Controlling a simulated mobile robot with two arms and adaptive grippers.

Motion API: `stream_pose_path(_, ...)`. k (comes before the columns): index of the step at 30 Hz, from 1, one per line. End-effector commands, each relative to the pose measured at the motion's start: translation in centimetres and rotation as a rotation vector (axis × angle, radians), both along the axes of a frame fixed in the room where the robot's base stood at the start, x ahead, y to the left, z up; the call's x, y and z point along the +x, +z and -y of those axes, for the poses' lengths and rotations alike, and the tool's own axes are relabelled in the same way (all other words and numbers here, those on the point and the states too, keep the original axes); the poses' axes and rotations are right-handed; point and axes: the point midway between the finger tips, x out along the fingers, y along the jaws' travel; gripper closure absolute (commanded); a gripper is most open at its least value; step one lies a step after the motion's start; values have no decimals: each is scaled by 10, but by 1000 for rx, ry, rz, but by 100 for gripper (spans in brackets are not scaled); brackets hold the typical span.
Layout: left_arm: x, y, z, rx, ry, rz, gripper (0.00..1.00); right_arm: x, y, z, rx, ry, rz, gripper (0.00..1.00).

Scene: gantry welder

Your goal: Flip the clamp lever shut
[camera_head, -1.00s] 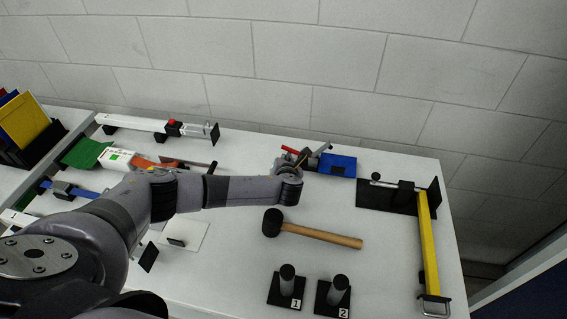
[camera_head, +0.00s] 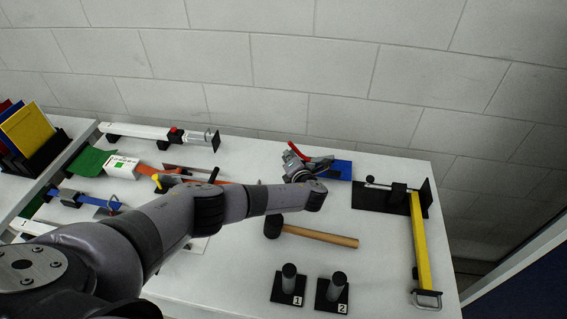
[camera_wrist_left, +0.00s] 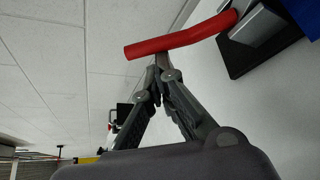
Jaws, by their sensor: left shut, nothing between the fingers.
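The clamp's red lever (camera_head: 298,152) shows at the back of the table, beside the blue part of the clamp (camera_head: 341,169). In the left wrist view the lever (camera_wrist_left: 178,40) is a bent red bar running from upper left to the clamp body (camera_wrist_left: 258,27), its free end raised off the table. My left gripper (camera_head: 294,166) is at the lever's near side. In the left wrist view its fingertips (camera_wrist_left: 162,63) are together and empty, just at the lever's edge; I cannot tell whether they touch it. My wrist hides part of the clamp. My right gripper is not in view.
A mallet (camera_head: 318,236) lies in front of the clamp. Two black posts on plates marked 1 (camera_head: 288,282) and 2 (camera_head: 334,290) stand nearer. A yellow bar clamp (camera_head: 420,240) lies at the right edge. More clamps and tools lie left. The wall is close behind.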

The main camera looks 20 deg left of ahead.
Motion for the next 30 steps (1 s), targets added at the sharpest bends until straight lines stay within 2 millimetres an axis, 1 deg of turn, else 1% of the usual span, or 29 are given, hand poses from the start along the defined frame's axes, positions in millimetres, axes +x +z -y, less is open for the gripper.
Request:
stream_pose_path(1, 1, 4, 4, 39, -1, -8, 100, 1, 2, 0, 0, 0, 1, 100)
stream_pose_path(6, 3, 11, 10, 166, 0, -42, 100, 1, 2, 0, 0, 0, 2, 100)
stream_pose_path(15, 5, 18, 18, 315, 1, -80, 100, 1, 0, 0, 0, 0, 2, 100)
stream_pose_path(21, 6, 21, 21, 356, -1, -91, 100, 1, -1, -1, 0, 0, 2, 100)
stream_pose_path(30, 6, 21, 22, 368, 0, -94, 100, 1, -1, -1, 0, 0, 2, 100)
